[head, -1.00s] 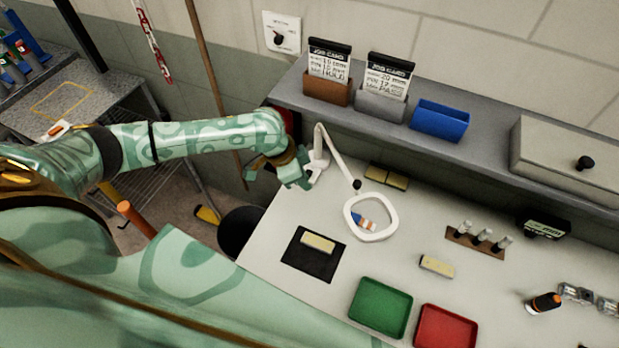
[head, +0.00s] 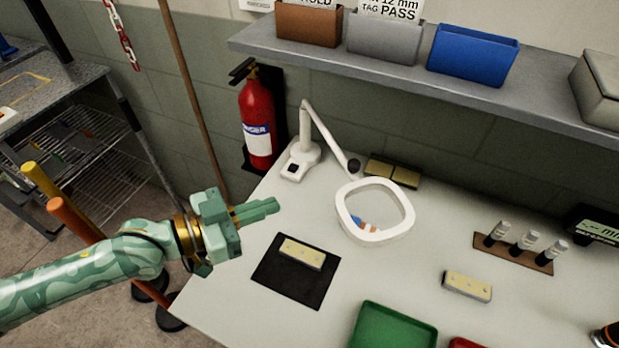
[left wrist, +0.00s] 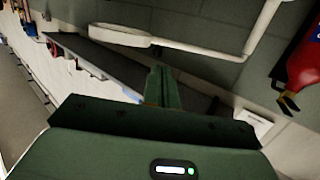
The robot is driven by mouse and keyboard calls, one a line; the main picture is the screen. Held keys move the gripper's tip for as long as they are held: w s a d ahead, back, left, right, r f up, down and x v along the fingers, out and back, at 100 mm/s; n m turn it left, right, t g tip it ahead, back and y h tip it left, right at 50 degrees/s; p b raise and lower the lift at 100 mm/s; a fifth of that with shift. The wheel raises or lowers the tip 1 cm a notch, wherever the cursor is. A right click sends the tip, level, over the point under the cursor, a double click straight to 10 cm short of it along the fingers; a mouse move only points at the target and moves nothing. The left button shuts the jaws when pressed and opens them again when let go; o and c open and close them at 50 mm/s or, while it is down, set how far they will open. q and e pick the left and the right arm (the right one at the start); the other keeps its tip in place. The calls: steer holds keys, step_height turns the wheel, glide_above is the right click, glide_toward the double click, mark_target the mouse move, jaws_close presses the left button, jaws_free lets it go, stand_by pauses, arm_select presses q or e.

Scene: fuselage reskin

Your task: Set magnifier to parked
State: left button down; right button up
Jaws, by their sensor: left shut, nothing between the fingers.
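The magnifier is a white ring-shaped lens (head: 343,215) on a jointed white arm (head: 325,133), with its base (head: 301,160) at the back left of the bench. The ring hangs over the bench, with a small blue and orange item seen through it. My left gripper (head: 277,205) is shut and empty, left of the ring and apart from it, above the bench's left edge. In the left wrist view the magnifier ring (left wrist: 122,35) and arm (left wrist: 262,30) show beyond my shut fingers (left wrist: 160,85). My right gripper is not in view.
A black mat (head: 290,288) with a pale block lies in front of the gripper. A green tray (head: 395,328), a vial rack (head: 513,254) and another block (head: 467,286) are farther right. A shelf (head: 400,70) overhangs the back.

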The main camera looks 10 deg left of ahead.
arm_select(q)
steer(key=r, duration=0.2)
glide_toward(349, 167)
steer(key=shift+t+h, duration=0.3)
steer(key=shift+t, duration=0.1)
steer(key=x, duration=0.4)
steer(key=f+b+x, duration=0.1)
steer(key=x, duration=0.1)
steer(key=shift+w+d, duration=0.2)
steer(key=shift+d, duration=0.1)
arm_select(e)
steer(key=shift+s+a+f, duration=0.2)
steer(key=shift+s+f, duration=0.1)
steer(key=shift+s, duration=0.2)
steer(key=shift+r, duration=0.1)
